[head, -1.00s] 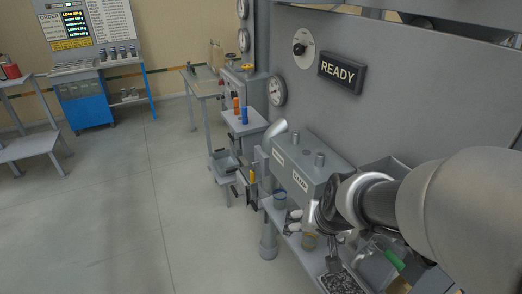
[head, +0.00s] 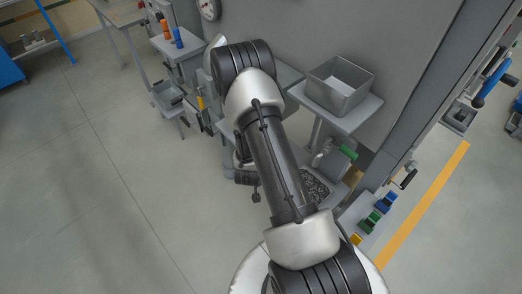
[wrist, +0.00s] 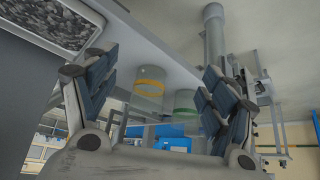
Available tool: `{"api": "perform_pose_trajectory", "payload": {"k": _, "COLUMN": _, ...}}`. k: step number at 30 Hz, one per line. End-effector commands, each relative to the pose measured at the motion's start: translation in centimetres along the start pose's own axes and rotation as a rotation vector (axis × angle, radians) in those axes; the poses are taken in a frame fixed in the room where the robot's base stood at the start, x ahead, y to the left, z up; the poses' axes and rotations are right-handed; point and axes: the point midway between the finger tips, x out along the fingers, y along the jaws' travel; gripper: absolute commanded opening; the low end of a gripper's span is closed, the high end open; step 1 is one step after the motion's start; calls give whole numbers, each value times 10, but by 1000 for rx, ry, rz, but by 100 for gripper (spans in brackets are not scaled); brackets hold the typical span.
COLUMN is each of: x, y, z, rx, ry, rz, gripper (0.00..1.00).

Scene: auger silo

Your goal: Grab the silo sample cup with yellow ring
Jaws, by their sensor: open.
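The clear sample cup with the yellow ring (wrist: 149,88) shows in the wrist view between the two fingers, beyond the fingertips. A similar cup with a green ring (wrist: 184,103) is just right of it, partly behind the right finger. My gripper (wrist: 160,64) is open and empty, its dark-blue finger pads on either side of the yellow-ring cup. I cannot tell whether the pads touch it. In the head view my arm hides the gripper and the cups.
A tray of dark grains (head: 315,186) and a green-handled item (head: 348,152) are right of my arm. An open grey bin (head: 341,86) stands behind them. Orange (head: 165,30) and blue (head: 178,38) cylinders stand on a small table at upper left. Open floor is at left.

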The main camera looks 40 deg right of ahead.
Motion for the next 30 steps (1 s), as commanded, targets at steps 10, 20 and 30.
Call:
{"api": "perform_pose_trajectory", "payload": {"k": 10, "x": 38, "y": 0, "z": -58, "rx": 5, "ry": 4, "rz": 0, "gripper": 77}}
{"api": "perform_pose_trajectory", "payload": {"k": 20, "x": 58, "y": 0, "z": -90, "rx": 1, "ry": 0, "rz": 0, "gripper": 77}}
{"api": "perform_pose_trajectory", "payload": {"k": 30, "x": 102, "y": 0, "z": -97, "rx": 0, "ry": -1, "rz": 0, "gripper": 77}}
